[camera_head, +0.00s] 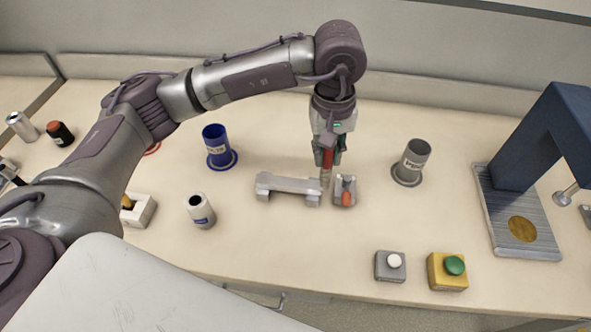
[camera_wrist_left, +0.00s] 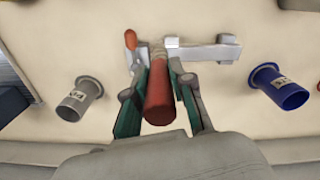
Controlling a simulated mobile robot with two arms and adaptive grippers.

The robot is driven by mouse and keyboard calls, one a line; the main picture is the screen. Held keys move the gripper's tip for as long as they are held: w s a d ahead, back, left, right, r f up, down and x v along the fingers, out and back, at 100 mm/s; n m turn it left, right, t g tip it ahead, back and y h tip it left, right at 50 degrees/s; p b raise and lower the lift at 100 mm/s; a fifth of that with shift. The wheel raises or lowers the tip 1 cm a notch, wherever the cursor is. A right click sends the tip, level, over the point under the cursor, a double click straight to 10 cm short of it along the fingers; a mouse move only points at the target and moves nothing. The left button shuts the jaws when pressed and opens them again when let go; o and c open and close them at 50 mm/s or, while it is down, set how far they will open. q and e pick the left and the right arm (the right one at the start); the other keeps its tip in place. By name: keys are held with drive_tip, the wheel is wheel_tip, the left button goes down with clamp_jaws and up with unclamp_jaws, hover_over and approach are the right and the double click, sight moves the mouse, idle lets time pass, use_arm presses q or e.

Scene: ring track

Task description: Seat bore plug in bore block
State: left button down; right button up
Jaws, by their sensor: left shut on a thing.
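My left gripper (camera_head: 328,160) is shut on a red-handled plug (camera_wrist_left: 158,95), pointing down with its pale tip low at the bench. The wrist view shows the red handle between both fingers (camera_wrist_left: 158,100). A long grey block with raised ends (camera_head: 288,186) lies just left of the tip in the head view. A small grey holder (camera_head: 341,198) with an orange-red piece (camera_head: 347,194) stands just right of the tip. I cannot tell which grey part has the bore, or whether the tip touches either. My right gripper is not in view.
A white button (camera_head: 394,261) and a green button (camera_head: 455,265) sit in front. A blue press (camera_head: 527,150) stands far right.

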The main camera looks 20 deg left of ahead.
use_arm(q)
drive_tip(key=w+d+r+n, duration=0.1)
drive_tip(key=w+d+n, duration=0.1)
drive_tip(key=w+d, duration=0.15)
drive_tip(key=w+a+f+p, duration=0.2)
drive_tip(key=a+f+p, duration=0.1)
drive_tip(key=a+f, duration=0.7)
drive_tip(key=shift+f+n+p, duration=0.3)
drive_tip(key=shift+f+p, duration=0.05)
drive_tip(key=shift+a, duration=0.1)
drive_tip(key=shift+f, duration=0.15)
drive_tip(key=c, duration=1)
unclamp_jaws()
